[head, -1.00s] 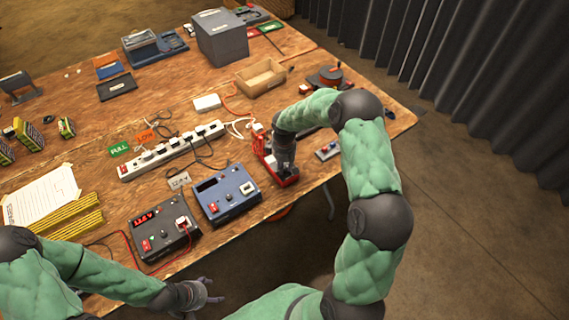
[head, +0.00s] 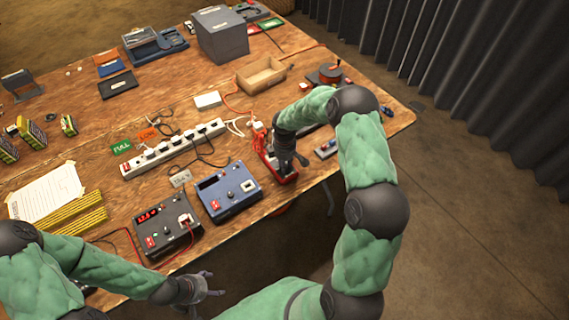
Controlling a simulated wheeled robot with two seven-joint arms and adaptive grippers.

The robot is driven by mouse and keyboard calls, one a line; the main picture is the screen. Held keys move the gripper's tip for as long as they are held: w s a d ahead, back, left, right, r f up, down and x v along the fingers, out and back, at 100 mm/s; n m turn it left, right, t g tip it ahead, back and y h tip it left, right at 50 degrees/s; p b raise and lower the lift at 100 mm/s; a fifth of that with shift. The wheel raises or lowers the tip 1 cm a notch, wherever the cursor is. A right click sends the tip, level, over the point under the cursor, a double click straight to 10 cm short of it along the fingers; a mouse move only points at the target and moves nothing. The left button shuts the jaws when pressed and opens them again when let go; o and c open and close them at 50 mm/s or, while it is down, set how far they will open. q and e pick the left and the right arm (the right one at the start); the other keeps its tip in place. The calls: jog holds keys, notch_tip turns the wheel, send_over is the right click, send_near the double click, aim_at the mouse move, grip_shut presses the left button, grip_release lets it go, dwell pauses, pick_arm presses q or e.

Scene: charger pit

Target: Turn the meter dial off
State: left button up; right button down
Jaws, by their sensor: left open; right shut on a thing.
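The red meter (head: 262,150) lies near the front right edge of the table, to the right of the blue power box. My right gripper (head: 291,171) is over the meter, fingers down, and shut on what appears to be its dial. The dial itself is hidden behind the fingers, so its setting cannot be read. My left gripper (head: 208,285) is open and empty, in front of the table edge and below the black power box.
A blue power box (head: 232,203) and a black power box (head: 155,238) with a lit red display stand left of the meter. A white power strip (head: 170,153) with plugs lies behind them. A small grey device (head: 327,150) lies right of the meter. A wooden tray (head: 262,86) stands further back.

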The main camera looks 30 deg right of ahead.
jog(key=c, duration=1)
grip_release()
jog(key=shift+c, duration=0.2)
notch_tip(320, 180, up, 12)
